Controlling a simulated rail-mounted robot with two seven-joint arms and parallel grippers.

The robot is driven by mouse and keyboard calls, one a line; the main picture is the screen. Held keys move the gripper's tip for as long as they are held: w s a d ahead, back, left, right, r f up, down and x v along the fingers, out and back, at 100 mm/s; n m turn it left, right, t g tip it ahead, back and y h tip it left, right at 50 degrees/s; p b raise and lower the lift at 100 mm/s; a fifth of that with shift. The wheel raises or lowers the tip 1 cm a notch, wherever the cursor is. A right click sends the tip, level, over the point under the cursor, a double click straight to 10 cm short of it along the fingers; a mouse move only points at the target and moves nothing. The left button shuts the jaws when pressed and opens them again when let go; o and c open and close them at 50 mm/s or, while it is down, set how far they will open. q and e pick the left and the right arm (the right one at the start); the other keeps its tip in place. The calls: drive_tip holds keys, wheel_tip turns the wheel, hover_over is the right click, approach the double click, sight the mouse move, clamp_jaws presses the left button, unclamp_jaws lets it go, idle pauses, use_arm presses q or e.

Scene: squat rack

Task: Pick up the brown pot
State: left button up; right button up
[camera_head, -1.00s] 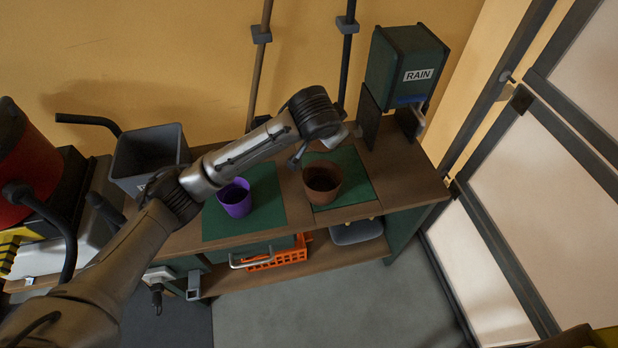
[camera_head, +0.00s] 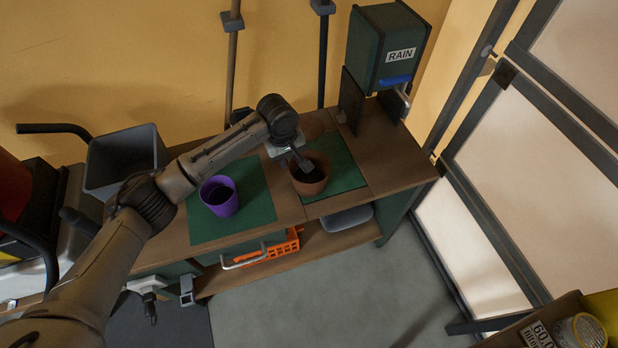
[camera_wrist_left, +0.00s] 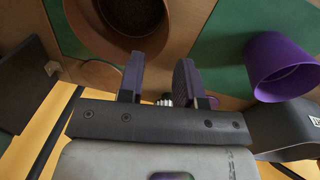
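The brown pot (camera_head: 310,178) stands upright on the right green mat (camera_head: 343,168) on the wooden bench and looks dark inside. My left gripper (camera_head: 302,163) is at the pot's far left rim, with a finger seen against the opening. In the left wrist view the two fingers (camera_wrist_left: 160,80) are apart with a gap between them. The brown pot (camera_wrist_left: 95,38) lies above and left of them there, and one finger overlaps its rim. I cannot tell whether the fingers touch the pot. My right gripper is not in view.
A purple pot (camera_head: 220,196) stands on the left green mat (camera_head: 257,205), left of the brown pot. A green RAIN box (camera_head: 385,45) stands at the bench's back right. A grey bin (camera_head: 125,160) is at the left.

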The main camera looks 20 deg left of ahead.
use_arm(q)
drive_tip(key=f, duration=0.2)
drive_tip(key=f+b, duration=0.1)
drive_tip(key=f, duration=0.2)
drive_tip(key=shift+w+d, duration=0.15)
drive_tip(key=shift+d, duration=0.05)
wheel_tip(320, 180, down, 5)
drive_tip(key=shift+w+d+b, duration=0.1)
drive_tip(key=shift+d+b, duration=0.05)
drive_tip(key=shift+b, duration=0.75)
drive_tip(key=c, duration=0.6)
clamp_jaws()
